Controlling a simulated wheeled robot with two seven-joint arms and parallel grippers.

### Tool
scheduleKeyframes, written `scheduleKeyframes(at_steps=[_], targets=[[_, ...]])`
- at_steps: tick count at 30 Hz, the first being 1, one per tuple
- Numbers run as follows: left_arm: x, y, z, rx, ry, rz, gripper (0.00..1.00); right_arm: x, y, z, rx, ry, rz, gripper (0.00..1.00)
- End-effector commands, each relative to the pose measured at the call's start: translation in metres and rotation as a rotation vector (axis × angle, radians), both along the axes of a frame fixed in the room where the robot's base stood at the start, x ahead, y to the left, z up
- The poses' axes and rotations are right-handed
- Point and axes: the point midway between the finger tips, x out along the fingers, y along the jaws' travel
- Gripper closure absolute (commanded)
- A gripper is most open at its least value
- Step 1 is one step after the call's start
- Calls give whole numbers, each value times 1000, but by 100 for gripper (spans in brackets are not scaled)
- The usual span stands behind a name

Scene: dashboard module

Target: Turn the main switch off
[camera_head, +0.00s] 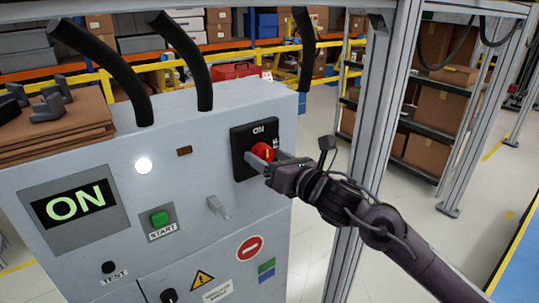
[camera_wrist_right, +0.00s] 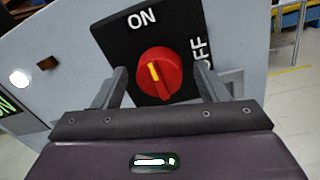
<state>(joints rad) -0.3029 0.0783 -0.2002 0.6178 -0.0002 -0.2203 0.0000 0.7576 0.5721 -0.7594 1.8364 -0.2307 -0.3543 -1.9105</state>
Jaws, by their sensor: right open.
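The main switch is a red rotary knob (camera_wrist_right: 160,74) on a black plate (camera_wrist_right: 120,40) marked ON at the top and OFF at the right. Its yellow mark points up toward ON. The knob also shows in the head view (camera_head: 262,152). A display (camera_head: 75,206) on the grey cabinet reads ON. My right gripper (camera_wrist_right: 160,80) is open, with one finger on each side of the knob. I cannot tell whether the fingers touch it. My left gripper is not in view.
The cabinet front (camera_head: 130,185) also carries a green START button (camera_head: 160,218), a white lamp (camera_head: 143,165), a TEST knob (camera_head: 108,267) and a small protruding latch (camera_head: 219,207). A metal frame post (camera_head: 375,130) stands right of the cabinet, close to my right arm.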

Motion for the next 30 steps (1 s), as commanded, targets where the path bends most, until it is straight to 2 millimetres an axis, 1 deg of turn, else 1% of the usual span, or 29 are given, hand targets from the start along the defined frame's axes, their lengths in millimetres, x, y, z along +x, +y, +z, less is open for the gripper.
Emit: scheduleKeyframes(at_steps=[6, 16, 17, 23, 30], targets=[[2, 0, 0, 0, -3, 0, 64, 0, 0, -1, 0, 0, 0, 33], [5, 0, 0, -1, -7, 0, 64, 0, 0, -1, 1, 1, 0, 76], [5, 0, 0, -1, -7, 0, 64, 0, 0, -1, 0, 1, 0, 78], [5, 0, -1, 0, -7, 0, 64, 0, 0, -1, 12, 9, 0, 78], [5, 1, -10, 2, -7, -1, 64, 0, 0, -3, 91, 66, 0, 78]])
